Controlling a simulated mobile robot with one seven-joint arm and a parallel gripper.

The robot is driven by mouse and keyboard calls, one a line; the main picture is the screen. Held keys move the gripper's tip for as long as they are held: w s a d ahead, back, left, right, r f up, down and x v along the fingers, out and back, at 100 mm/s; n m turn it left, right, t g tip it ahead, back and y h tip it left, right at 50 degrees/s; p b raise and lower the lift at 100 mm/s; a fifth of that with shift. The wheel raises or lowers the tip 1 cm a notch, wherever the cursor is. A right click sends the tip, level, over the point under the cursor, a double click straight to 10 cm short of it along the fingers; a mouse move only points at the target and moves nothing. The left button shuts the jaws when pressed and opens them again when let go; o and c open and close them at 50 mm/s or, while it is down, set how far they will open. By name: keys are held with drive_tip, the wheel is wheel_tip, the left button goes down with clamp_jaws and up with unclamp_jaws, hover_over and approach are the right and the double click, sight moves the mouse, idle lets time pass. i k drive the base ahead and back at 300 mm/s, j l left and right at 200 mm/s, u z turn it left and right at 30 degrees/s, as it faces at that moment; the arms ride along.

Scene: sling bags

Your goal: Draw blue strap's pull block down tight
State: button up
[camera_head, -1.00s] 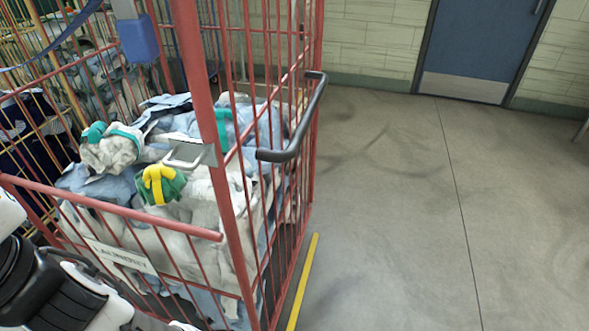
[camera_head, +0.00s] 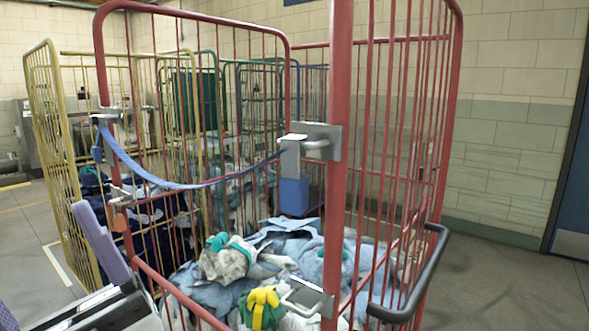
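The blue strap (camera_head: 190,185) sags in a slack curve across the open front of the red cage cart. Its left end is at a bracket (camera_head: 107,120) on the left post. Its right end enters a grey buckle (camera_head: 305,143) on the near right post. The blue pull block (camera_head: 293,196) hangs just below the buckle. My gripper (camera_head: 40,252) is at the lower left, with two lavender fingers spread apart and nothing seen between them. It is well left of the block and apart from it; part of it is cut off by the frame edge.
The red cage (camera_head: 337,90) holds a heap of laundry (camera_head: 300,245). A lower metal latch (camera_head: 307,297) and a black handle (camera_head: 408,285) stick out at the right post. A yellow cage (camera_head: 48,120) stands close at the left. Floor is free at the right.

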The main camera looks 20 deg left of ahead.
sight(97, 157)
drive_tip(key=u, duration=1.5)
drive_tip(key=i+j+u, duration=0.15)
drive_tip(key=i, duration=0.4)
drive_tip(key=i+j+u, duration=0.2)
drive_tip(key=i, duration=0.35)
drive_tip(key=j, duration=0.1)
